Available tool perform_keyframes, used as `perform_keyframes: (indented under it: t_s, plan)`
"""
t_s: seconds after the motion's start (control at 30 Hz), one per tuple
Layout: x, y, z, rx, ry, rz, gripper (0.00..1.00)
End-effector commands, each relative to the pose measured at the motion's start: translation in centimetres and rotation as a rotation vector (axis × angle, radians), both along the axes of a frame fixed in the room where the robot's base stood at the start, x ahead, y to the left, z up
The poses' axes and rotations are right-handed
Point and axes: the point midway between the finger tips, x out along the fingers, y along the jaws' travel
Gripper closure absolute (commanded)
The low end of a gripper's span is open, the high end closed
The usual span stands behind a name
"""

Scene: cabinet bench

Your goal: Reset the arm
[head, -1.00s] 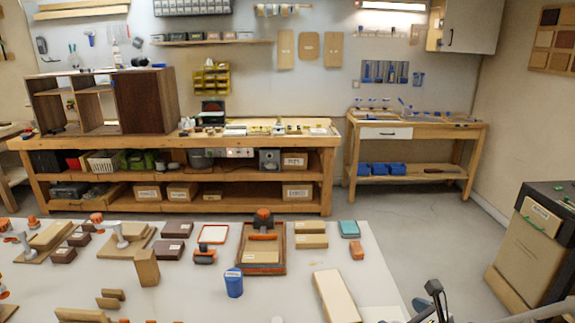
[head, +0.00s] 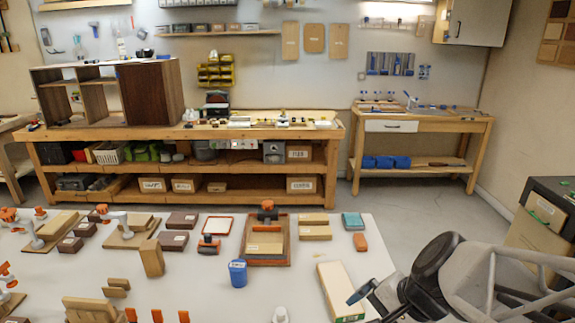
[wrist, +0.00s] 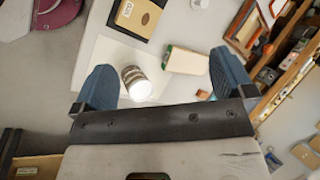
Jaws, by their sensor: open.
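My gripper (head: 368,300) is at the lower right of the head view, near the front right part of the white table (head: 215,300). Its dark blue fingertip shows beside the near end of a long pale block (head: 340,288) with a green edge. In the wrist view my gripper (wrist: 160,85) has its two blue fingers wide apart, with nothing held between them. A dark-banded can with a white end (wrist: 136,83) shows between the fingers in the picture, apart from both. A pale block with a green edge (wrist: 188,60) shows near the right finger.
A blue cup (head: 238,273), a wooden tray with an orange-handled tool (head: 265,250), and several blocks and clamps crowd the table's left and middle. A workbench (head: 180,134) and a smaller bench (head: 420,125) stand behind. A dark cabinet (head: 545,220) stands at the right.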

Motion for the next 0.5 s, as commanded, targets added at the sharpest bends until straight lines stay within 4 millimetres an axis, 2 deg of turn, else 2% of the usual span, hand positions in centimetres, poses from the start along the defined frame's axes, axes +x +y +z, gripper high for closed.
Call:
perform_keyframes:
  t_s: [0.3, 0.5]
  plan:
    - [-2.2, -1.2, 3.5, -0.365, -0.096, 0.414, 0.00]
    - [-2.8, -2.3, 5.5, -0.546, -0.137, 0.597, 0.00]
